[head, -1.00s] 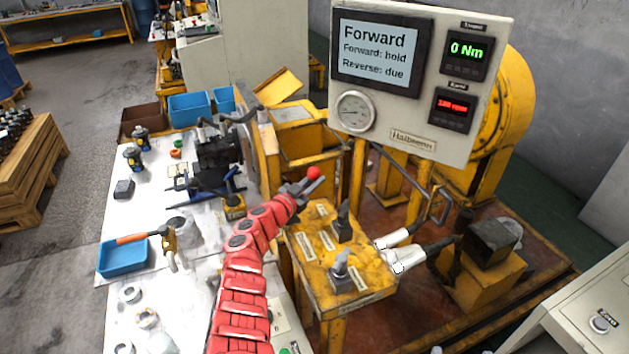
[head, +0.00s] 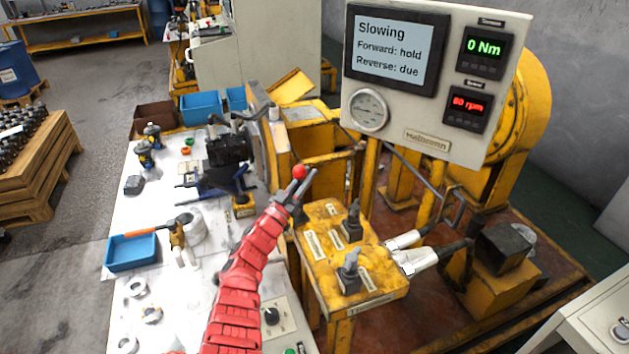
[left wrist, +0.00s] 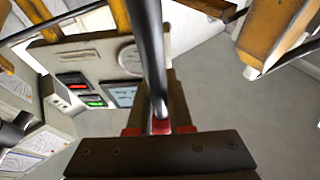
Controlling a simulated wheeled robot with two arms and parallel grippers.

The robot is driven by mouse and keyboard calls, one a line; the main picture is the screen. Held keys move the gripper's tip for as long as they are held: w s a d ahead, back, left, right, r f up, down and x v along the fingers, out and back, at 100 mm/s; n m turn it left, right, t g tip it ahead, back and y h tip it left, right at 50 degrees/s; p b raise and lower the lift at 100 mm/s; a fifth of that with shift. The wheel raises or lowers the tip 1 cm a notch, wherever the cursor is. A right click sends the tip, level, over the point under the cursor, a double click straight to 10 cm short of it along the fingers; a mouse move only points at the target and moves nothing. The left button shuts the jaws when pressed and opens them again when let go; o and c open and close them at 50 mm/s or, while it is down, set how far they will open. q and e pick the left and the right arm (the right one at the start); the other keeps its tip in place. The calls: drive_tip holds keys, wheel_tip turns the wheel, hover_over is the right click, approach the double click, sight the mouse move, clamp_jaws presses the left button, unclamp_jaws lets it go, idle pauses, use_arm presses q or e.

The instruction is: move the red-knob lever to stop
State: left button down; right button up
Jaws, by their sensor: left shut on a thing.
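The lever's red knob (head: 299,172) shows at the tip of my left gripper (head: 297,188), above the left edge of the yellow lever box (head: 325,290). My left gripper is shut on the lever. In the left wrist view the dark lever rod (left wrist: 153,60) runs between the fingers, with red showing at its lower end. The lever's base is hidden behind my red arm. The display (head: 395,48) reads "Slowing, Forward: hold, Reverse: due". The torque readout (head: 484,48) shows 0 Nm and the speed readout (head: 466,106) about 60 rpm. My right gripper is not in view.
Two other dark levers (head: 352,222) stand on the yellow box, right of my gripper. Hose fittings (head: 415,258) stick out at its right side. The white workbench (head: 130,220) on the left holds a blue tray (head: 132,251), metal rings and tools.

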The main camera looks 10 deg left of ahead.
use_arm(q)
drive_tip(key=c, duration=0.8)
unclamp_jaws()
drive_tip(key=shift+c, duration=0.2)
drive_tip(key=p+v, duration=0.5)
drive_tip(key=v, duration=0.7)
